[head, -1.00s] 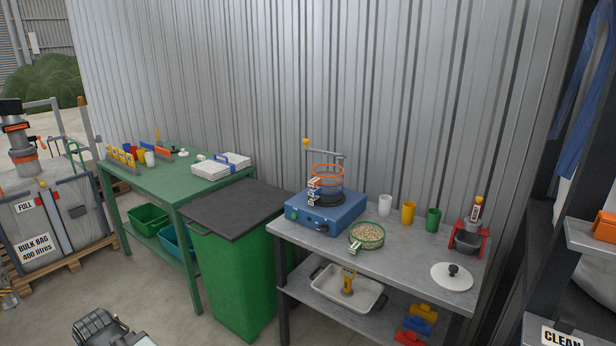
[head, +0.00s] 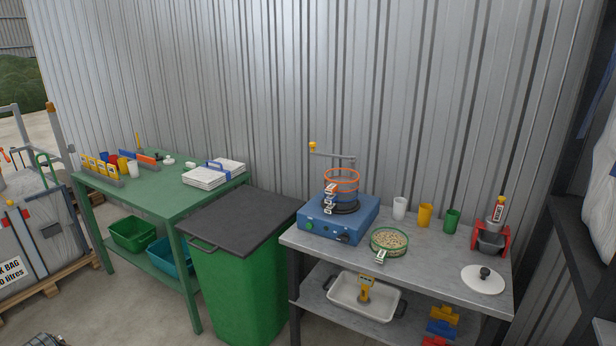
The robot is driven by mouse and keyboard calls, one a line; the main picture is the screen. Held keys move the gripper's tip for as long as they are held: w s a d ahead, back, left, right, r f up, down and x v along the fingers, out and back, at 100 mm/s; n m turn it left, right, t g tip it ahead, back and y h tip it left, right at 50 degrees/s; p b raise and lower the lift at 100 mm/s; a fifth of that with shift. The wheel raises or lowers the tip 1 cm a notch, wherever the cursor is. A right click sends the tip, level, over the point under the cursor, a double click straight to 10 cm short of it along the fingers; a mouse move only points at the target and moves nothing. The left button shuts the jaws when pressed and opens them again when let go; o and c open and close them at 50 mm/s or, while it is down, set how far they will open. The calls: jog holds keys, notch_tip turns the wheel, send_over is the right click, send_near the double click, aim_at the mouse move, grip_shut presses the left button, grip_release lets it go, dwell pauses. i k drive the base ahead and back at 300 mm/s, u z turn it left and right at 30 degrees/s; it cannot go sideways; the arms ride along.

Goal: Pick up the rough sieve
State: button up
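A stack of round sieves with an orange top rim (head: 341,175) stands on a blue shaker box (head: 338,220) on the grey bench. Small white tags hang at the stack's left side; their writing is too small to read. A separate sieve with a green rim (head: 390,242), holding pale grains, lies on the bench in front and to the right of the shaker. I cannot tell from the tags which sieve is the rough one. My gripper is not in view.
The grey bench (head: 440,267) also bears white, yellow and green cups, a red stand (head: 490,240) and a white lid (head: 483,280). A post with a hanging arm (head: 333,157) rises behind the stack. A green bin (head: 235,275) stands left of the bench.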

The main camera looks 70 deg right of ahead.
aim_at(338, 180)
jog(key=z, duration=0.05)
jog(key=i, duration=2.85)
jog(key=z, duration=2.6)
